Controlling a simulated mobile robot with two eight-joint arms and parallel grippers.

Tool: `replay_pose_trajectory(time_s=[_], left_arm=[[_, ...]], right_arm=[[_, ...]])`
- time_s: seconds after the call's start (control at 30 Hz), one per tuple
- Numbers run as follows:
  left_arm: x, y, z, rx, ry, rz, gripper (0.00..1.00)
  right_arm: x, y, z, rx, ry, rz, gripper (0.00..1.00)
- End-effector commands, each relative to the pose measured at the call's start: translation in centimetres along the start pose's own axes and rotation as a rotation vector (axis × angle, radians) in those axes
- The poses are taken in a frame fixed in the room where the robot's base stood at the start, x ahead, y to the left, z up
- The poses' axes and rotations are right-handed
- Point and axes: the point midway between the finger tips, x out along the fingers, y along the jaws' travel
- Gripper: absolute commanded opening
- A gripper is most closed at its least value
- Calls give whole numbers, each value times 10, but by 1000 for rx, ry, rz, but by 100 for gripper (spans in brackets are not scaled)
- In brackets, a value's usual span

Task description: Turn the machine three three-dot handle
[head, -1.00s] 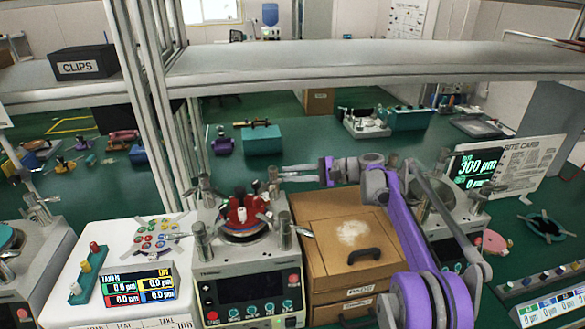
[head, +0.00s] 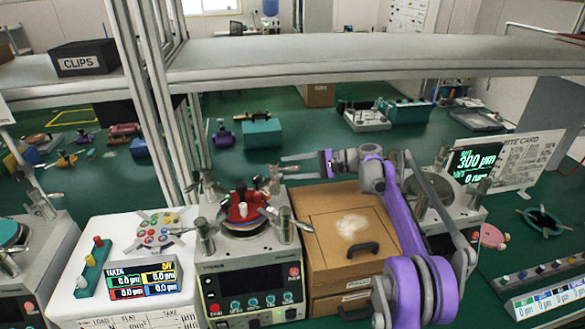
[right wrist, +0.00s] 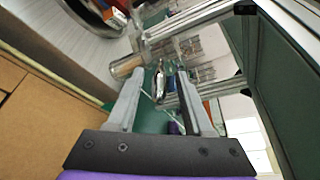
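A lapping machine (head: 250,285) with a dark screen and teal knobs stands at the centre of the head view. A red piece (head: 243,208) sits on its round plate, with metal posts and lever-like handles around it. I cannot make out a three-dot mark on any handle. My right gripper (head: 283,167) is open and empty, behind and right of the red piece, above the wooden box. In the right wrist view its fingers (right wrist: 163,105) are apart. A metal cylinder (right wrist: 127,66) and a shiny rod-like part (right wrist: 159,80) show beyond them. My left gripper is not in view.
A wooden box (head: 318,255) with a black handle stands right of the machine. A second machine (head: 430,205) is partly behind my purple right arm. A white panel (head: 160,220) with coloured buttons is at left. A grey shelf (head: 370,62) crosses above the bench.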

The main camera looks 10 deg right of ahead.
Motion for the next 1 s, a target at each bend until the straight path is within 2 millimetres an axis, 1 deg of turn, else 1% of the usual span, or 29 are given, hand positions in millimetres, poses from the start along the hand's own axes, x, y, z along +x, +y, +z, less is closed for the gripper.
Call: replay_pose_trajectory(time_s=[0.17, 0.27, 0.37, 0.7, 0.83, 1.0], left_arm=[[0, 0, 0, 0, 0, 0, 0], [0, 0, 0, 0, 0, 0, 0], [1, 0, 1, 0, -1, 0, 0], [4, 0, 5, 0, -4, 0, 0], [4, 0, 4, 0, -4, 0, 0], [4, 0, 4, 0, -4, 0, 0]], right_arm=[[0, 0, 0, 0, 0, 0, 51], [-4, 0, 0, 1, 1, 0, 51], [-16, 0, -1, 1, 3, -1, 51], [-83, 0, -1, 1, 3, -1, 51], [-99, 0, -1, 1, 2, -1, 51], [-108, 0, 0, 0, 0, 0, 51]])
